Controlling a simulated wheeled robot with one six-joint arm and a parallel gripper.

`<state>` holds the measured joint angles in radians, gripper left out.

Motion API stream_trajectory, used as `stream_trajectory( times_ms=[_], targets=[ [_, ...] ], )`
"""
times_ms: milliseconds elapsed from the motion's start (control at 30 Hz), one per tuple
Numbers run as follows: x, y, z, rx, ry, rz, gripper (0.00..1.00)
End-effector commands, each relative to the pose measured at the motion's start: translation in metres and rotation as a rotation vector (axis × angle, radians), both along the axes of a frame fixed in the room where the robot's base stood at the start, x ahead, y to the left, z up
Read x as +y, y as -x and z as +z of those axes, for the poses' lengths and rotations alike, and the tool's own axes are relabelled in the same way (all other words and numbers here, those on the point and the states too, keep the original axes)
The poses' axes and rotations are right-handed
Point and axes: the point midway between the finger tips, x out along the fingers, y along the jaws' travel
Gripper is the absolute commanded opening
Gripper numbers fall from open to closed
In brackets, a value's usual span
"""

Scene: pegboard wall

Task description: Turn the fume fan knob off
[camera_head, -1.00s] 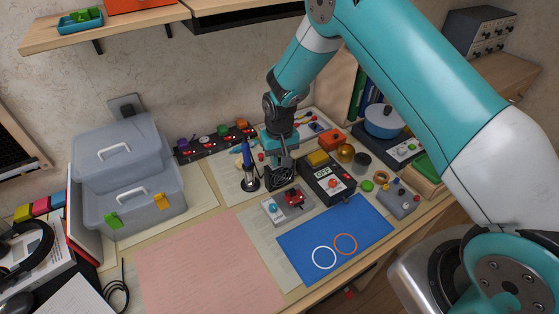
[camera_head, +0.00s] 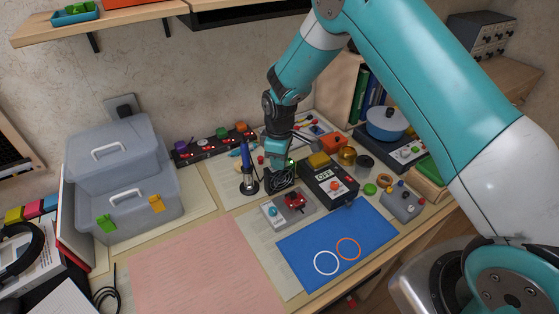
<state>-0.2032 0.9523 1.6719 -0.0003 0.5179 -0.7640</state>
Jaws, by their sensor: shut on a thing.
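The fume fan (camera_head: 279,182) is a small black unit with a round grille, standing on the desk between the soldering iron stand and the black digital meter. My gripper (camera_head: 281,163) reaches down from above to the top of the fan. It is shut on the fan's knob, which the fingers and wrist hide, so its angle cannot be read. A small green spot shows beside the fingers at the top of the fan.
The soldering iron (camera_head: 246,168) stands upright close left of the fan. The digital meter (camera_head: 329,181) is close right, and a grey board with red parts (camera_head: 289,209) lies in front.

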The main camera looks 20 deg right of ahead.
Motion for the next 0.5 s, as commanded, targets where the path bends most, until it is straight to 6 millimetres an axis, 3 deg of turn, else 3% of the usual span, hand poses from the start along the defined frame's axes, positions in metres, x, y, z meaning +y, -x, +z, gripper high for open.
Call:
stream_trajectory(
  times_ms=[500],
  targets=[
    [-0.0004, -0.0007, 0.0005, -0.002, 0.000, 0.415, 0.00]
  ],
)
